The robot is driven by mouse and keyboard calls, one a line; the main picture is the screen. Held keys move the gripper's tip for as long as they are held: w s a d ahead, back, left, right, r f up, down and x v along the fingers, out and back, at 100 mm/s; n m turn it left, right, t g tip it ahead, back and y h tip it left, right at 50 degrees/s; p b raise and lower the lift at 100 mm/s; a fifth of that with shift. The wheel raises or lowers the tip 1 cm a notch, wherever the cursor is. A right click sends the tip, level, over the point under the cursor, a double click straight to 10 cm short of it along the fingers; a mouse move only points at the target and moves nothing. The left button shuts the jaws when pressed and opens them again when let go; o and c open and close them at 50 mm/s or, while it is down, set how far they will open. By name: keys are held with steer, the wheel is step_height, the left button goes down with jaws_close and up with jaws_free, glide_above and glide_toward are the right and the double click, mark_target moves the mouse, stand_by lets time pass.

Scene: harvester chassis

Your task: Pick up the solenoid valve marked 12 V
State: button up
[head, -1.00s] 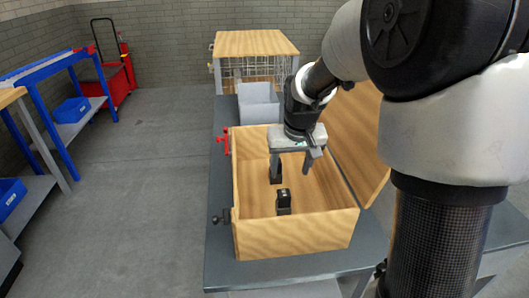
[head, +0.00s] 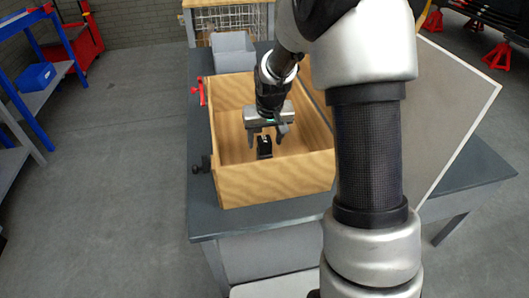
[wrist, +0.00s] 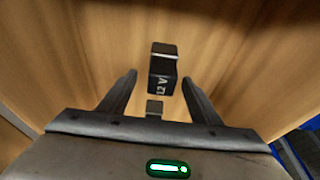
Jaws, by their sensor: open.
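A black block-shaped valve (wrist: 163,70) stands on the wooden floor of the box, with white characters on its side that read upside down as 12 V. In the head view a black valve (head: 264,147) stands in the box between my fingers in the picture. My gripper (head: 265,143) is open and empty, pointing down into the box. In the wrist view the valve lies just beyond and between the fingertips of my gripper (wrist: 159,77). A smaller dark block (wrist: 154,109) shows nearer the palm; I cannot tell if it is a separate valve.
The open wooden box (head: 275,180) has walls close around my gripper. It sits on a grey table (head: 205,222). A grey bin (head: 234,55) stands behind it, a red clamp (head: 199,91) is at its left, and a raised panel (head: 455,85) is at right.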

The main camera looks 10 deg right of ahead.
steer(key=b+x, duration=0.1)
steer(key=x, duration=0.3)
steer(key=shift+s+a+f, duration=0.1)
steer(key=shift+f, duration=0.05)
steer(key=shift+c, duration=0.5)
jaws_close()
steer(key=shift+r, duration=0.2)
